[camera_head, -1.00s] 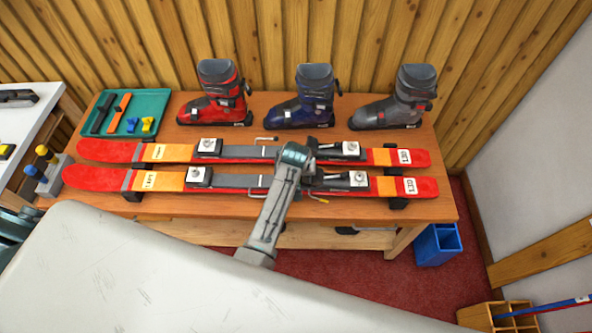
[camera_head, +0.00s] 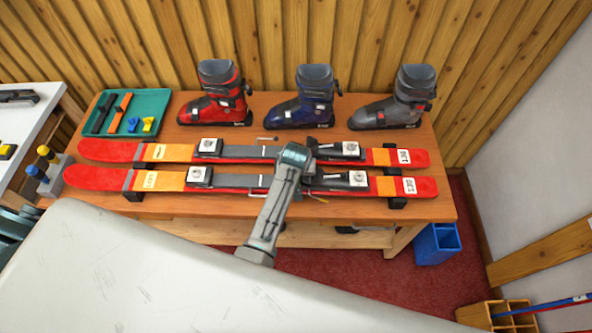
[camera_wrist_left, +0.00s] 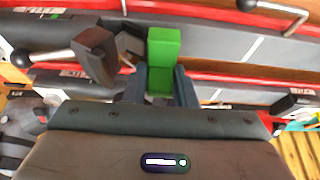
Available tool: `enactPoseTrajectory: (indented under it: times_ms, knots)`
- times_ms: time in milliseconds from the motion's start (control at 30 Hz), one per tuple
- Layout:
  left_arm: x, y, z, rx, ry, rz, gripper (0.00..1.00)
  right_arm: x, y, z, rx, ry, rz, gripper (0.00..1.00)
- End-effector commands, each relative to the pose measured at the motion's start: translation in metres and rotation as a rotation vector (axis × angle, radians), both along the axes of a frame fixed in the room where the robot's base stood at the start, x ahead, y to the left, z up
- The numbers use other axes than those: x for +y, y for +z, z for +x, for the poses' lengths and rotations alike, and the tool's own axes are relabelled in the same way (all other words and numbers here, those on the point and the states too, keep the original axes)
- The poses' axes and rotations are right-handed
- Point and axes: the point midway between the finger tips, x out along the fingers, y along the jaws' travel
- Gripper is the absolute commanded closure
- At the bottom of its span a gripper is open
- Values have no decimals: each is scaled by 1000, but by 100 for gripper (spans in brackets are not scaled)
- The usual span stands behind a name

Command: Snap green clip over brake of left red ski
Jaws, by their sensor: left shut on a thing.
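Two red skis lie side by side across the bench, the far one (camera_head: 110,150) and the near one (camera_head: 95,178). Their labels are too small to read surely. My left arm reaches over the middle of the skis in the head view and covers its own fingertips. In the left wrist view my left gripper (camera_wrist_left: 158,84) is shut on the green clip (camera_wrist_left: 163,62), which stands up between the fingers. A bent metal brake rod (camera_wrist_left: 285,10) shows at the upper right, apart from the clip. Where the clip sits against a brake is hidden. My right gripper is not in view.
Three boots stand behind the skis: red (camera_head: 215,95), blue (camera_head: 305,100) and grey (camera_head: 400,100). A teal tray (camera_head: 158,98) with straps and small clips is at the back left. A blue bin (camera_head: 438,245) stands on the floor at right.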

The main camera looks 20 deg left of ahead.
Motion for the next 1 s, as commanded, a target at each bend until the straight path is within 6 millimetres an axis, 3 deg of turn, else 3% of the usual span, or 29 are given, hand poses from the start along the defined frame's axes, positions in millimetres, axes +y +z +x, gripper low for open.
enactPoseTrajectory:
  times_ms: [800,833,933,1000]
  knots:
    - [0,-12,0,0,0,0,100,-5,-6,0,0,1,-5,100]
    - [0,-12,0,0,0,0,72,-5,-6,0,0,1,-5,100]
    - [0,-12,0,1,0,0,52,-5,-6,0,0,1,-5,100]
    - [-1,-13,0,0,0,-2,50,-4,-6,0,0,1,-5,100]
